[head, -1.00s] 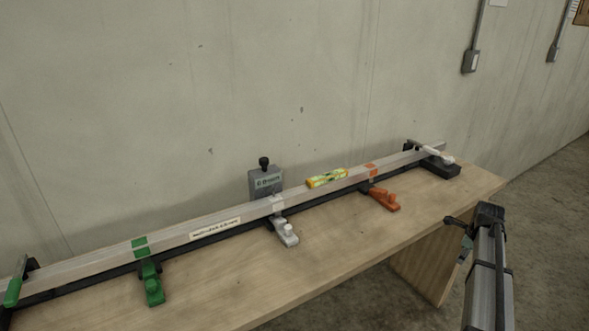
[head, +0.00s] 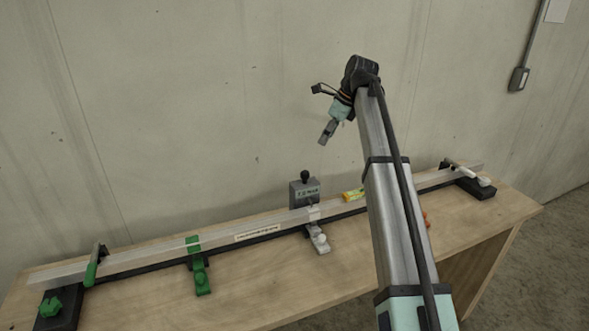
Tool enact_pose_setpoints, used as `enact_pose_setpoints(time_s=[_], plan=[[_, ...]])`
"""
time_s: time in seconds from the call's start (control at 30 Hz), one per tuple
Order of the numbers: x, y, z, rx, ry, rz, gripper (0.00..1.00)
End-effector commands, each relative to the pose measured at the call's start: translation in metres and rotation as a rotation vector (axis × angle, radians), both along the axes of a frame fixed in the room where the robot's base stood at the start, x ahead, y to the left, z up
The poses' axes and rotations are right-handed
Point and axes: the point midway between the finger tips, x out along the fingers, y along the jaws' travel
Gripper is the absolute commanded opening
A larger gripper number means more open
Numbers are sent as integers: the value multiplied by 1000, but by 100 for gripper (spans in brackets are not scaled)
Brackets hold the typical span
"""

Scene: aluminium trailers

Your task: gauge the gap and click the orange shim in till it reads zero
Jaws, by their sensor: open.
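The long aluminium beam (head: 260,227) lies along a black rail on the wooden bench. The orange shim (head: 426,219) is mostly hidden behind my arm; only a small orange edge shows to the arm's right. A grey box with a black knob (head: 304,192), perhaps the gauge, stands behind the beam near its middle. A white-grey shim piece (head: 319,242) sits in front of it, and a green one (head: 201,277) farther left. My gripper (head: 325,136) is open and empty, raised well above the beam against the wall, pointing down.
A yellow-green level (head: 352,195) lies on the beam, partly hidden by my arm. A green-handled clamp (head: 94,266) holds the left end and a white-handled clamp (head: 465,173) the right end. The concrete wall is close behind. The bench front is clear.

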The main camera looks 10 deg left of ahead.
Motion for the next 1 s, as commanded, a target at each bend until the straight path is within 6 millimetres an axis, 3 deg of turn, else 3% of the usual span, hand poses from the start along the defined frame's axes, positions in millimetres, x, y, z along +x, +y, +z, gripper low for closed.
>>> enact_pose_setpoints(time_s=[0.13,0.27,1.0], plan=[[-2,8,-2,2,5,9,57],[-1,13,-17,1,5,8,57],[14,62,-140,1,4,7,57]])
